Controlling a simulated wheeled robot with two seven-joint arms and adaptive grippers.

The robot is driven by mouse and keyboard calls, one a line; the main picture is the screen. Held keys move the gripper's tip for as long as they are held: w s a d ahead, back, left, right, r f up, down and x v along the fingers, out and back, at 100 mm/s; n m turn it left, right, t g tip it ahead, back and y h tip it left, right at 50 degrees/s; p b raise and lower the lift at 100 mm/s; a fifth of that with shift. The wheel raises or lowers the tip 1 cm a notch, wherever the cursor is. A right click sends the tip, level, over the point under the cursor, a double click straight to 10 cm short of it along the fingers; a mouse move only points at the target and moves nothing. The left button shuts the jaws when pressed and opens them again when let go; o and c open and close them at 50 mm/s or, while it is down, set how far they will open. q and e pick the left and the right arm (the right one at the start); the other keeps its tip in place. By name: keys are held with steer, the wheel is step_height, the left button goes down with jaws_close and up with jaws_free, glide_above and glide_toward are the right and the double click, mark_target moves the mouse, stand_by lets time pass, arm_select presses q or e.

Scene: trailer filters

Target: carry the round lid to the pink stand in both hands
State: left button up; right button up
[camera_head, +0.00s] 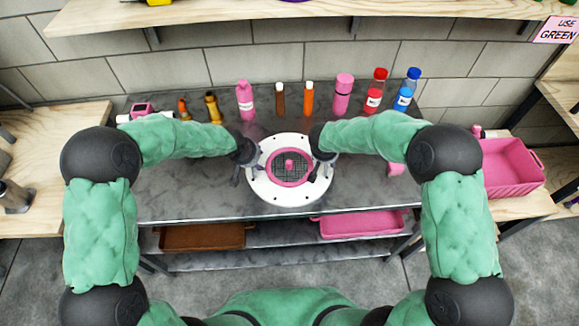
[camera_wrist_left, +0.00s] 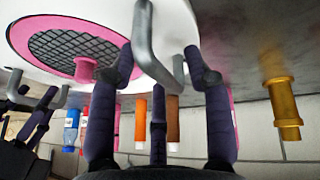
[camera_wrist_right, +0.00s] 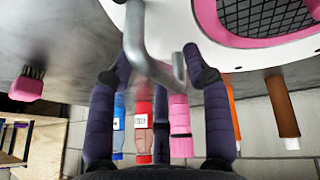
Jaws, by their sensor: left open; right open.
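The round lid (camera_head: 270,186) is a white disc with a pink-rimmed dark mesh centre, a pink knob and a bent grey metal handle on each side. It lies flat over the grey table's middle. My left gripper (camera_head: 243,170) is at its left handle; in the left wrist view the open fingers (camera_wrist_left: 160,62) stand either side of the handle (camera_wrist_left: 146,30). My right gripper (camera_head: 322,165) is at the right handle; in the right wrist view its open fingers (camera_wrist_right: 160,62) straddle that handle (camera_wrist_right: 136,35). I cannot make out a pink stand for certain.
Several bottles (camera_head: 342,95) line the table's back against the wall. A pink brush (camera_wrist_right: 27,88) lies right of the lid. A pink crate (camera_head: 513,170) sits on the right side table. Brown (camera_head: 203,237) and pink trays (camera_head: 362,224) are below. The table's front left is clear.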

arm_select(q)
steer(key=shift+f, duration=0.1)
jaws_close()
arm_select(e)
jaws_close()
arm_select(q)
steer(key=shift+w+r, duration=0.1)
steer(key=shift+r, duration=0.2)
arm_select(e)
steer(key=shift+w+r, duration=0.1)
steer(key=shift+r, duration=0.15)
